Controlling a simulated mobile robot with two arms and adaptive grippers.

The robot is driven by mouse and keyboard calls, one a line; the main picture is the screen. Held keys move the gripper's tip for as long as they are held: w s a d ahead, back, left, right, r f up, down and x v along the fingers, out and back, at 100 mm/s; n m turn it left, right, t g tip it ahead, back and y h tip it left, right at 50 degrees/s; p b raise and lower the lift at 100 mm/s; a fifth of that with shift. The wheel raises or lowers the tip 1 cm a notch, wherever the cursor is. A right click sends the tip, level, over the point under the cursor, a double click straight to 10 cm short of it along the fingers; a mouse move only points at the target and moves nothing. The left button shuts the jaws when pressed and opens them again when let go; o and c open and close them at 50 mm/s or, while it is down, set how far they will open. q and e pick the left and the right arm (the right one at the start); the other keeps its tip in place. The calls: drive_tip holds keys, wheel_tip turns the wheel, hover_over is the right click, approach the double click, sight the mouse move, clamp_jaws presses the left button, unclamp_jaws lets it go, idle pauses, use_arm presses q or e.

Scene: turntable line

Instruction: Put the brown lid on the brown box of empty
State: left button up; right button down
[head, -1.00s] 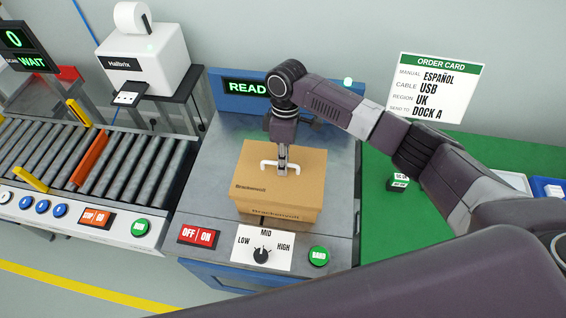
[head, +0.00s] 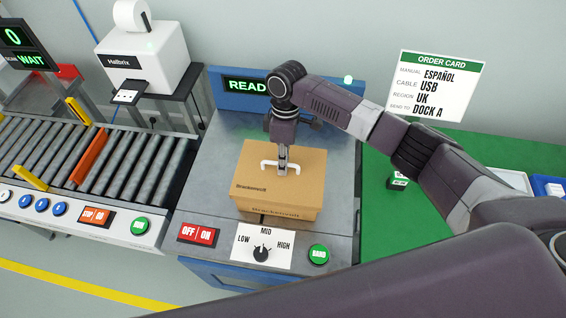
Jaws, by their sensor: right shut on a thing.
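The brown lid (head: 302,183) has a white handle (head: 268,165) on its top. My right gripper (head: 282,170) reaches down from above and is shut on this handle. The brown box (head: 250,217) is directly under the lid on the grey metal station, and mostly only a strip of its front shows. The lid looks roughly lined up with the box. I cannot tell whether it is fully seated or slightly raised. The inside of the box is hidden. My left gripper is not in view.
A control panel with an OFF/ON switch (head: 197,234), a dial (head: 262,254) and a green button (head: 319,254) lies in front of the box. A roller conveyor (head: 140,165) is at left. A green table (head: 395,232) is at right, with an order card (head: 435,88) behind.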

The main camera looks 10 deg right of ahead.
drive_tip(key=shift+f+b, duration=0.35)
drive_tip(key=shift+f, duration=0.9)
idle(0.4)
drive_tip(key=c, duration=2)
unclamp_jaws()
drive_tip(key=shift+r, duration=0.1)
